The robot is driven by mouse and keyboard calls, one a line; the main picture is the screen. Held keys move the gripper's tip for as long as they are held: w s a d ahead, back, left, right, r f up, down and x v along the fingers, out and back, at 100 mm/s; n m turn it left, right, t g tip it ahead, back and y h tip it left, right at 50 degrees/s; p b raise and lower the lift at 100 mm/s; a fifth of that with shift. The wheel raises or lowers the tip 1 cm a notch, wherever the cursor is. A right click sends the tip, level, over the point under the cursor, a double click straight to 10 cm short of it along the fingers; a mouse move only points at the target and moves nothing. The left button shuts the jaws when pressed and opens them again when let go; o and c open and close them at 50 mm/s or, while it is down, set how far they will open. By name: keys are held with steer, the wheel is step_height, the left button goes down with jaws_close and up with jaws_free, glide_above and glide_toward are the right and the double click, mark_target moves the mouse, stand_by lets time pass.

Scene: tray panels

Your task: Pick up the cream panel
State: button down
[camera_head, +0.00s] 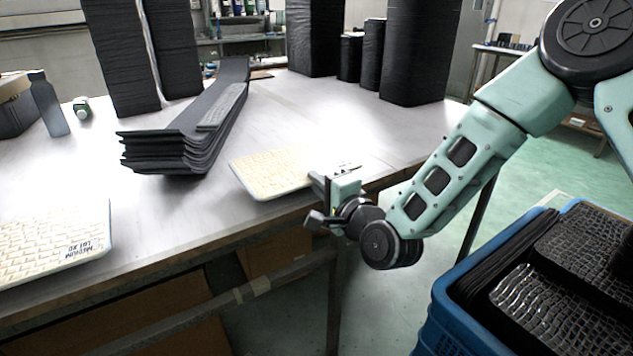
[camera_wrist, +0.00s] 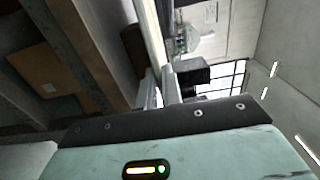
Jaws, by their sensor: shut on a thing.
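A cream panel (camera_head: 268,171) with a grid-like textured face lies roughly level at the front edge of the table, right of the dark stack. My gripper (camera_head: 322,186) is at its right end and is shut on its edge. In the wrist view the fingers (camera_wrist: 160,88) close on the pale thin edge of the panel (camera_wrist: 151,36). The fingertips are partly hidden in the head view. I cannot tell whether the panel rests on the table or is slightly above it. A second cream panel (camera_head: 50,240) with dark lettering lies at the table's front left.
A stack of dark curved panels (camera_head: 165,150) lies mid-table (camera_head: 290,110). Tall black stacks (camera_head: 420,50) stand behind. A grey bottle (camera_head: 48,105) is at the far left. A blue crate (camera_head: 440,310) with dark mesh trays stands on the right, apart from the table.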

step_height(320, 180, up, 3)
steer(key=shift+f+p, duration=0.1)
steer(key=shift+p, duration=0.9)
steer(key=shift+f, duration=0.15)
steer(key=s+d+r+p, duration=0.2)
steer(key=s+d+r, duration=0.2)
steer(key=s, duration=0.2)
steer(key=shift+s+d, duration=0.25)
steer(key=shift+s, duration=0.1)
